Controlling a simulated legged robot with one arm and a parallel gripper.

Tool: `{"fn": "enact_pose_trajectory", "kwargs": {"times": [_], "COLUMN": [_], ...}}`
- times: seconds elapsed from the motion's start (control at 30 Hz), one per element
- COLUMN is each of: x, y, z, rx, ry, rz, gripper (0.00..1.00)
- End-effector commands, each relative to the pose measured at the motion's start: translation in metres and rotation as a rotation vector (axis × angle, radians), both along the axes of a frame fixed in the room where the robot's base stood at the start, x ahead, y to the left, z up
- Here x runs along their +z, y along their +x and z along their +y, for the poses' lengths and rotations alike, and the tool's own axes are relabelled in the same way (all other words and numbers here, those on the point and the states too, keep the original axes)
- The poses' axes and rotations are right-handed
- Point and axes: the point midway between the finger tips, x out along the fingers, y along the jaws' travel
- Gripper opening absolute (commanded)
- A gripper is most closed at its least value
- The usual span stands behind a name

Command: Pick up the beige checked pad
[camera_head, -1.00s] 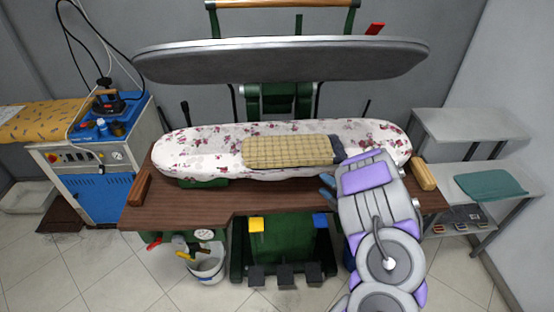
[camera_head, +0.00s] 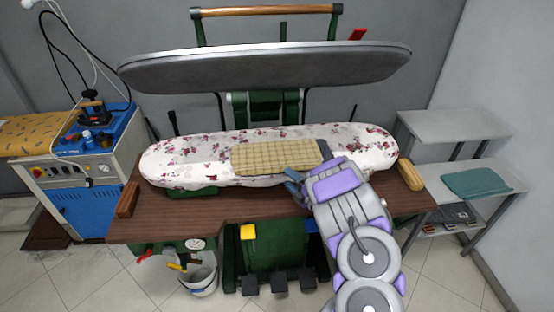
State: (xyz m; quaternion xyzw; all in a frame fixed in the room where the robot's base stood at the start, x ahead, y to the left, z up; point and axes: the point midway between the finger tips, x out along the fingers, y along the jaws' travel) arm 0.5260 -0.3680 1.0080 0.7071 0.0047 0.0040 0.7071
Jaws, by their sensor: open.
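The beige checked pad (camera_head: 272,157) lies flat on the floral padded ironing board (camera_head: 200,160) of the press. It has a dark grey end at its right. My gripper (camera_head: 292,180) is at the front edge of the board, just in front of the pad's right part. Its blue-grey fingers show only in part beside my arm, and they hold nothing that I can see. I cannot tell whether the fingertips touch the board cover.
The grey upper press plate (camera_head: 265,68) hangs above the board. A brown wooden table (camera_head: 235,208) lies under it, with wooden blocks at both ends. A blue and white steam unit (camera_head: 88,165) stands at left, grey shelves (camera_head: 450,124) at right. A white bucket (camera_head: 203,278) stands below.

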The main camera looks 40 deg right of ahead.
Motion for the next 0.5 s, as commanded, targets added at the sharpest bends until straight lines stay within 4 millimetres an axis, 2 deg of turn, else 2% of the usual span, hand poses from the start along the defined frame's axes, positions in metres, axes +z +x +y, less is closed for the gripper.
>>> {"fn": "enact_pose_trajectory", "kwargs": {"times": [0.1,0.37,0.5], "x": [0.001,0.000,0.004], "y": [0.013,0.026,0.046], "z": [0.000,-0.003,-0.004], "rx": [0.001,-0.001,0.002], "ry": [0.000,0.003,0.002], "rz": [-0.004,0.000,-0.005], "gripper": [0.57,0.57,0.57]}}
